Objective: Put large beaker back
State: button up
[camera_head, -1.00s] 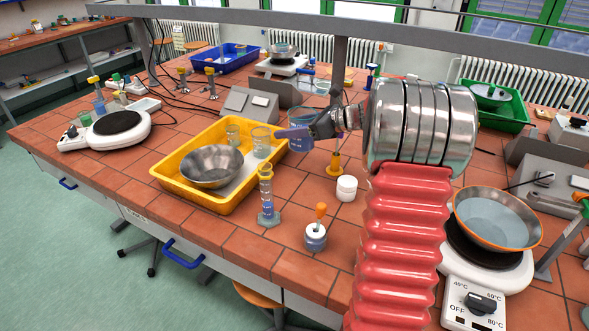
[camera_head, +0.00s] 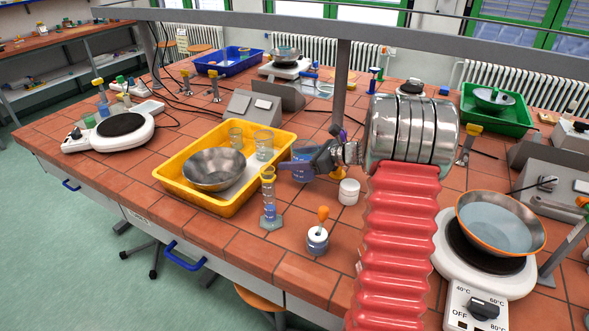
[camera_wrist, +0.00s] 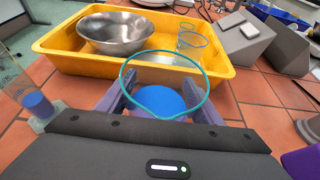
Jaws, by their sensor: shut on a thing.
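My gripper (camera_head: 294,166) is shut on a large clear beaker (camera_head: 303,154) with blue liquid in it. The beaker is just right of the yellow tray (camera_head: 211,210) in the head view. In the wrist view the beaker (camera_wrist: 160,101) stands between my two purple fingers, with its teal rim towards me and the tray behind it. Its base is hidden, so I cannot tell whether it touches the bench. The tray holds a metal bowl (camera_head: 213,168) at the left and two smaller beakers, one at the back (camera_head: 236,136) and one at the right (camera_head: 264,145).
A measuring cylinder (camera_head: 270,200) with blue liquid stands in front of the tray. A white jar (camera_head: 349,192) and an orange-topped bottle (camera_head: 317,238) stand near my arm. A hotplate (camera_head: 492,282) with a bowl is at right. Grey socket boxes (camera_head: 251,108) stand behind the tray.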

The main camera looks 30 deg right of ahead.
jog(key=shift+f, duration=1.95)
jog(key=o, duration=1.5)
jog(key=shift+o, duration=0.2)
jog(key=shift+f, duration=0.15)
jog(key=shift+s+d, duration=0.1)
jog(key=shift+s, duration=0.05)
jog(key=v, duration=1.3)
jog(key=shift+s+d+f, duration=0.1)
jog(key=shift+s+d, duration=0.05)
jog(key=shift+s, duration=0.15)
